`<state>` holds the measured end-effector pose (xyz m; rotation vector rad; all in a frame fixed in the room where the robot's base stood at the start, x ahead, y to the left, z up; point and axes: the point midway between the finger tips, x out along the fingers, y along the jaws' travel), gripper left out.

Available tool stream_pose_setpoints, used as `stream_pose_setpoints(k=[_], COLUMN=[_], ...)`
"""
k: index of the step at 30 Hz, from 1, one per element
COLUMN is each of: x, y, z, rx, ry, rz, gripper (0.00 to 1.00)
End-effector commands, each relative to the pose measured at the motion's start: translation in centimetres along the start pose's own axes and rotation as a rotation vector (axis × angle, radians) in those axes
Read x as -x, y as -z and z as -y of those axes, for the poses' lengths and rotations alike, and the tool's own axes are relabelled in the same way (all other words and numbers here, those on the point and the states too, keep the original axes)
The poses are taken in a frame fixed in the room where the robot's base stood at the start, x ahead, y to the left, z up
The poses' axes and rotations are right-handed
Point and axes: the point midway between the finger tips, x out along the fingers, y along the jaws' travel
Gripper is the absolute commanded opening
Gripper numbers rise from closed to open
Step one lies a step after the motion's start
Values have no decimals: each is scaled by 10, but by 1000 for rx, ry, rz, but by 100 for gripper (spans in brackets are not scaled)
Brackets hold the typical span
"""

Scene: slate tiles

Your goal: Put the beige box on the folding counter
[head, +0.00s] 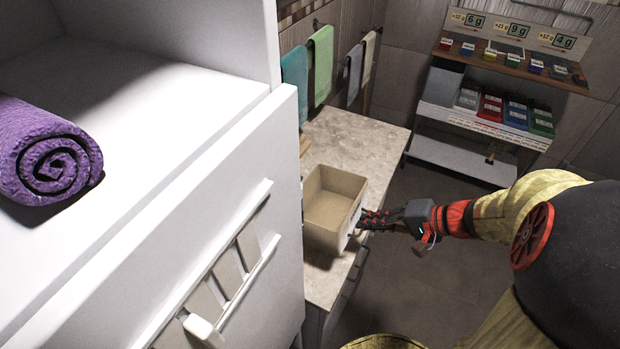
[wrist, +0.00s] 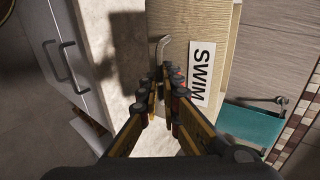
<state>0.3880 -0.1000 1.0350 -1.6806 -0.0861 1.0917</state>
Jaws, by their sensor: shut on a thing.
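The beige box (head: 318,228) is open-topped and looks empty, at the front part of the pale stone-topped counter (head: 372,150) in the head view. In the wrist view the box (wrist: 226,70) shows a white SWIM label and a metal handle (wrist: 163,46). My gripper (head: 366,219) reaches in from the right at the labelled side. In the wrist view my gripper (wrist: 163,80) has its fingers closed around the handle. I cannot tell whether the box's underside touches the counter. The counter top (wrist: 120,70) also shows in the wrist view.
A white cabinet (head: 215,215) with a purple rolled towel (head: 45,155) stands close on the left. Towels (head: 320,65) hang behind the counter. A shelf rack (head: 470,150) with coloured bins stands at the back right. The counter is bare behind the box.

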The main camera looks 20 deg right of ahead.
Motion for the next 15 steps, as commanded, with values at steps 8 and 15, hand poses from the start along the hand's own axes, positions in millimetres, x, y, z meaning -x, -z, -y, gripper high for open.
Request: stream_pose_setpoints(k=[8, 15], x=[-6, -42], y=[6, 48], z=[1, -2], rx=[13, 15], ry=[43, 44], rz=[22, 25], gripper=[0, 0])
